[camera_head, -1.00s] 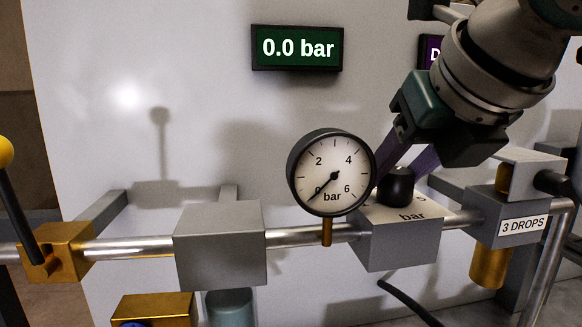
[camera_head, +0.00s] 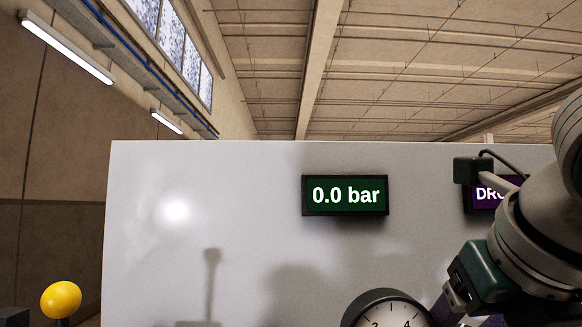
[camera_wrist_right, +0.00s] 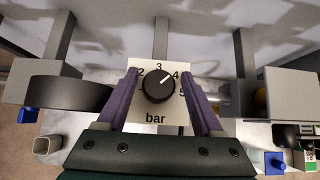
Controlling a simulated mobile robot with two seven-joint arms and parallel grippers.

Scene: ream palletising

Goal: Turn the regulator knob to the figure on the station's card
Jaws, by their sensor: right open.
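The black regulator knob (camera_wrist_right: 158,87) sits on a pale dial plate (camera_wrist_right: 144,108) with figures around it and "bar" below, in the right wrist view. Its white mark points up and right, towards the 4. My right gripper (camera_wrist_right: 160,77) is open, with one purple finger on each side of the knob and visible gaps between. The round gauge (camera_head: 388,314) is cut off by the bottom edge of the head view. A green display (camera_head: 345,195) reads 0.0 bar. No card with a target figure is in view. My left gripper is not in view.
A pale panel (camera_head: 240,190) stands behind the display. A purple display (camera_head: 485,195) is partly hidden by my right arm. A yellow ball-topped lever (camera_head: 61,299) shows at the lower left. Grey blocks (camera_wrist_right: 290,93) flank the regulator in the wrist view.

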